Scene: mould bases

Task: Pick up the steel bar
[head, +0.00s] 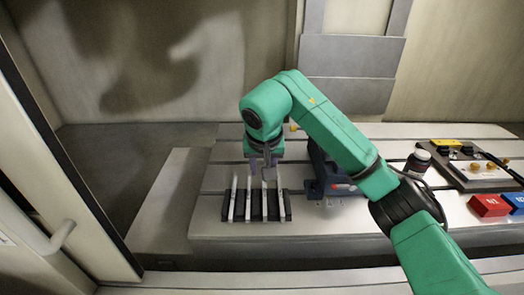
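Several thin pale steel bars stand side by side in a dark slotted rack (258,219) on the metal table; one steel bar (234,198) is at its left end. My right gripper (263,167) points down from the green arm, just above and behind the middle of the rack. Its two purplish fingers look apart, so it appears open. Whether a finger touches a bar cannot be made out at this size. My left gripper is not in view.
A dark blue vise-like block (325,178) stands right of the rack, partly behind my arm. A dark bottle (418,162), a tool tray (470,178), a red block (489,205) and a blue block (515,202) are at the right. An open door (62,170) stands at the left.

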